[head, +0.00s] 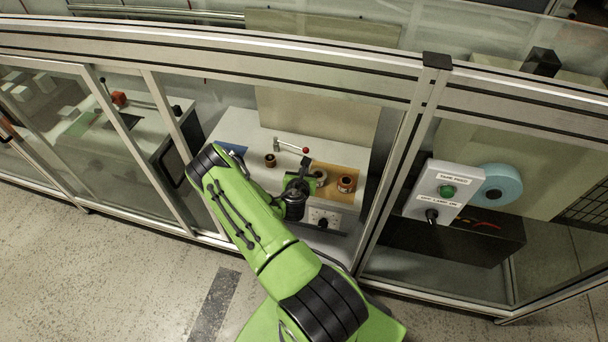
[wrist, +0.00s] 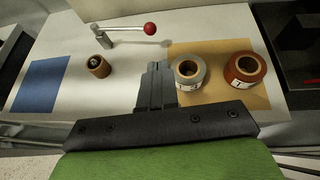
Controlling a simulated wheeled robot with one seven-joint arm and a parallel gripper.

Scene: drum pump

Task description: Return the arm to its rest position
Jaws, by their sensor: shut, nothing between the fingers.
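My gripper (wrist: 157,72) is shut with nothing between its fingers. In the head view my green arm reaches through the framed opening, and the gripper (head: 306,162) is over the white bench (head: 238,126). In the wrist view the fingers point at the bench between a small brown cylinder (wrist: 99,66) on the left and a grey roll (wrist: 188,73) on the right. My forearm hides part of the bench front in the head view.
An orange roll (wrist: 244,71) stands beside the grey one on a tan mat (wrist: 215,47). A red-knobbed lever (wrist: 130,29) is behind; a blue patch (wrist: 40,85) lies left. Aluminium posts (head: 395,185) and glass flank the opening. A green-button panel (head: 441,190) is at right.

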